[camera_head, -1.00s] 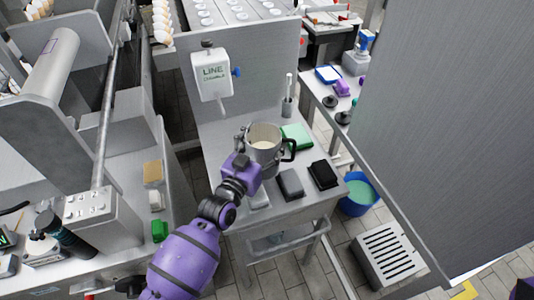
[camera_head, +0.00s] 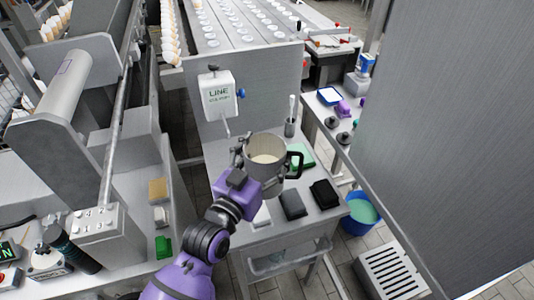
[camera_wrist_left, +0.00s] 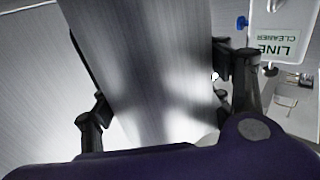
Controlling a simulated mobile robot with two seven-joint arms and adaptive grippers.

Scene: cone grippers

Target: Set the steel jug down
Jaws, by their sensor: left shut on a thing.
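The steel jug (camera_head: 264,160) is in the middle of the head view, upright, with a pale content inside and a dark handle on its right. My left gripper (camera_head: 243,158) is shut on the jug from its near left side. In the left wrist view the jug's brushed wall (camera_wrist_left: 145,75) fills the space between the two dark fingers. The jug is over the small steel table (camera_head: 285,228); I cannot tell whether its base touches the top, as my gripper hides the lower part. My right gripper is not in view.
On the table are a green pad (camera_head: 300,156), a dark grey block (camera_head: 292,205), a black block (camera_head: 324,194) and a slim holder (camera_head: 291,122). A line cleaner dispenser (camera_head: 218,97) is on the panel behind. A blue bucket (camera_head: 360,213) stands on the floor at right.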

